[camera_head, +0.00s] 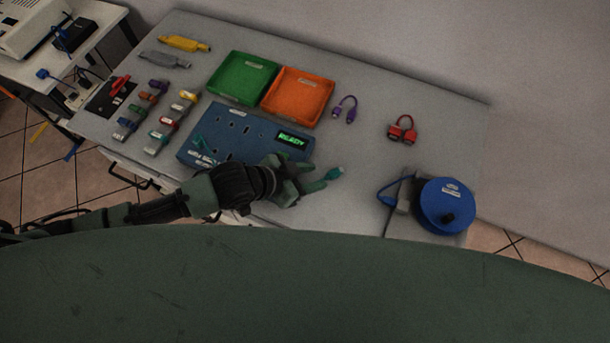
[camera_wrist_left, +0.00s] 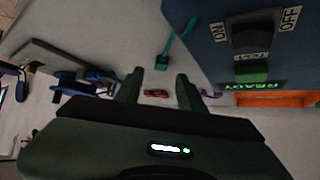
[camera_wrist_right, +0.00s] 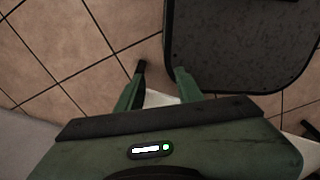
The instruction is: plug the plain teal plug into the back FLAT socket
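The teal plug (camera_head: 333,173) lies on the table just right of the blue socket panel (camera_head: 225,130). My left gripper (camera_head: 312,176) is close beside it, reaching over the panel's front right corner. In the left wrist view, the fingers (camera_wrist_left: 158,78) are open and the teal plug (camera_wrist_left: 163,62) with its short cord shows beyond their tips, in line with the gap. The panel has several dark sockets on top; the slot shapes are too small to tell. Another teal piece (camera_head: 198,143) is at the panel's left end. My right gripper (camera_wrist_right: 160,70) is open and empty above the floor.
Green tray (camera_head: 218,87) and orange tray (camera_head: 267,103) stand behind the panel. Purple (camera_head: 350,113) and red (camera_head: 402,138) cables lie to the right. A blue reel (camera_head: 430,205) stands front right. Several coloured plugs (camera_head: 160,130) lie left. Table between panel and reel is mostly clear.

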